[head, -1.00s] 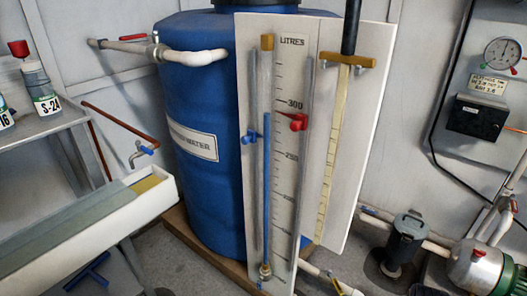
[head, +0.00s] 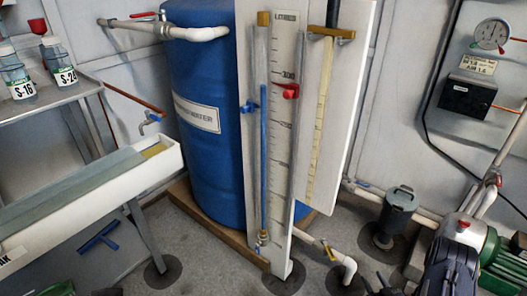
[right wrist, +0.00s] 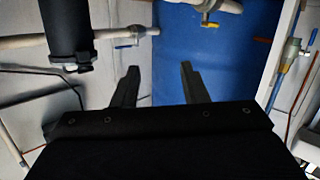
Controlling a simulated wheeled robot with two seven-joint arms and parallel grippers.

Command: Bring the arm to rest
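My right gripper (head: 375,281) shows only as dark fingertips at the bottom edge of the head view, right of the gauge board's foot. In the right wrist view its two black fingers (right wrist: 160,70) are spread apart with nothing between them. The blue water tank (right wrist: 215,70) is behind them there. A dark part at the lower right of the head view looks like my right arm. My left gripper is not in view.
The blue tank (head: 205,130) and white litre gauge board (head: 283,150) stand in the middle. A pipe (head: 330,258) and grey canister (head: 393,215) are near the right gripper. A green pump (head: 505,255) is at right. A bench with bottles (head: 60,65) is at left.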

